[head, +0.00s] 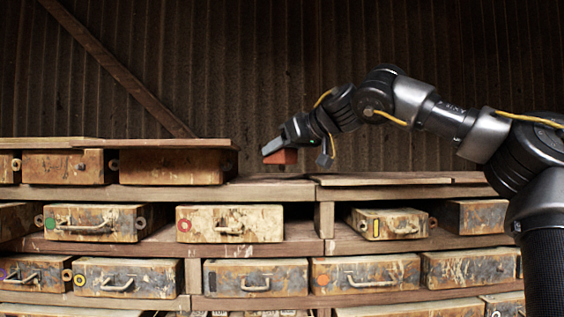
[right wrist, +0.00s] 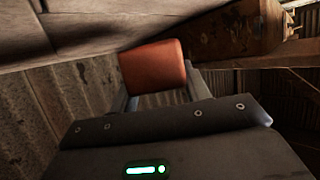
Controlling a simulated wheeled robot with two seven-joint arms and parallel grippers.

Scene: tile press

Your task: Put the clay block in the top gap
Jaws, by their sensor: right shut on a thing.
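The clay block (head: 281,157) is a small orange-red block. My right gripper (head: 278,151) is shut on it and holds it in the air, a little above the top wooden shelf and right of the end box of the top row. In the right wrist view the clay block (right wrist: 153,66) sits at the gripper's end, its fingers partly hidden behind it. The top gap (head: 262,181) is the bare stretch of top shelf right of the rusty end box (head: 171,166). My left gripper is in neither view.
Rows of worn, handled boxes fill the shelves below, such as one with a red ring (head: 230,223) and one with an orange mark (head: 365,274). A wooden board (head: 380,180) lies on the top shelf at right. A corrugated wall (head: 230,60) with a diagonal beam (head: 120,70) stands behind.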

